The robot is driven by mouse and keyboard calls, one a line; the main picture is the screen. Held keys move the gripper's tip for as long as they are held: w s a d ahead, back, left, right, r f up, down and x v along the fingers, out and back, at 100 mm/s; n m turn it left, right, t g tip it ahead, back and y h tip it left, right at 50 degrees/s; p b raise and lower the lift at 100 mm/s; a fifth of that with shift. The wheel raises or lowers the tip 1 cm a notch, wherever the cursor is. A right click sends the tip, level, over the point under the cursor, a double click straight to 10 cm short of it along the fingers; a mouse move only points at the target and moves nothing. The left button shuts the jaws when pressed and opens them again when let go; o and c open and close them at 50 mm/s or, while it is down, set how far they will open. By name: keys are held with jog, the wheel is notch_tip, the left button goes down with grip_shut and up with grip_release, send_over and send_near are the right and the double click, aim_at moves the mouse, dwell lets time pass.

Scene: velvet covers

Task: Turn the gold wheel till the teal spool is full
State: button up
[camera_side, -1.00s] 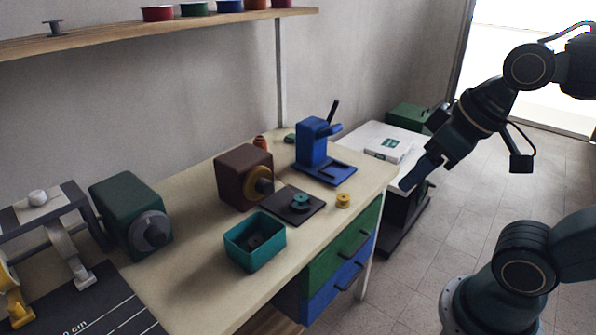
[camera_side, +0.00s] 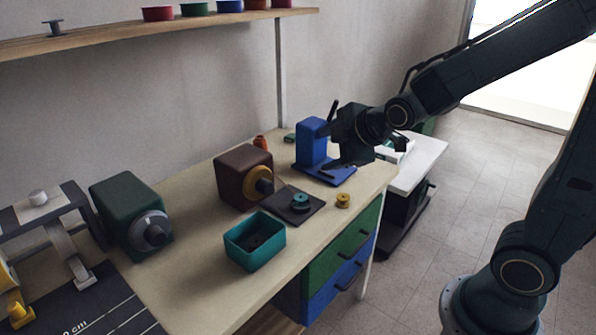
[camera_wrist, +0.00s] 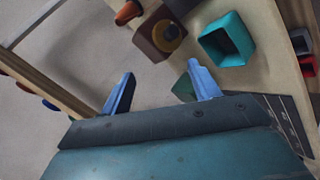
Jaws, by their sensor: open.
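The gold wheel (camera_side: 258,181) is on the right-hand face of a brown box (camera_side: 231,177) on the bench. In the wrist view the gold wheel (camera_wrist: 168,32) shows beyond the fingers. The teal spool (camera_side: 300,201) sits on a dark square plate (camera_side: 313,212) to the right of the wheel; how much is wound on it is too small to tell. My gripper (camera_side: 334,155) is open over the blue press, to the right of the wheel and apart from it. In the wrist view the two blue fingers of my gripper (camera_wrist: 160,86) stand apart with nothing between them.
The blue press (camera_side: 312,142) stands at the bench's right, partly behind my gripper. A yellow spool (camera_side: 343,200) lies near the front edge. A teal open bin (camera_side: 254,242) stands in front of the brown box. A green box (camera_side: 130,215) with a grey wheel is farther left.

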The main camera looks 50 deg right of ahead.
jog(key=w+d+f+n+t, duration=0.3)
jog(key=w+f+n+t, duration=0.1)
jog(key=w+f+n, duration=0.6)
jog(key=n+t+y, duration=0.1)
jog(key=n+t, duration=0.3)
jog(key=n, duration=1)
send_near(269, 189)
jog(key=s, duration=0.2)
jog(key=d, duration=0.1)
jog(key=shift+s+r, duration=0.25)
jog(key=shift+s, duration=0.15)
jog(key=shift+s+a+f+n+y, duration=0.3)
jog(key=shift+s+f+n+y, duration=0.15)
jog(key=shift+n, duration=0.35)
jog(key=shift+w+r, duration=0.1)
jog(key=shift+w, duration=0.05)
jog(key=w, duration=1)
jog(key=shift+w, duration=1.6)
